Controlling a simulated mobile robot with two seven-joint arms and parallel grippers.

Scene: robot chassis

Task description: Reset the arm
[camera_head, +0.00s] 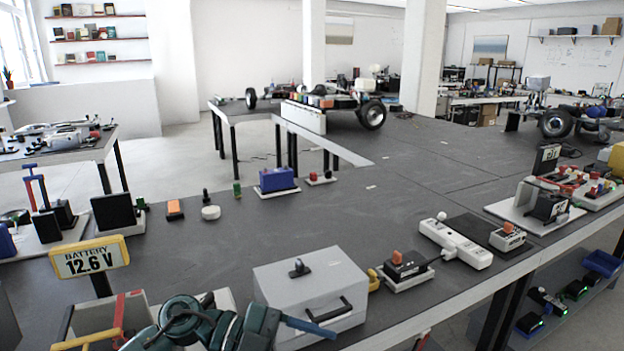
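A teal and dark jointed arm (185,322) shows at the bottom edge, left of centre, in front of the grey box. It looks like an arm link, but I cannot tell whether it is mine. A slim blue bar (308,327) sticks out from its right end, in front of the box.
A grey box (305,280) with a black handle stands at the front of the dark table (330,225). A battery sign (88,258) stands at left. A white power strip (455,243) and small devices lie at right. The table's middle is mostly clear.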

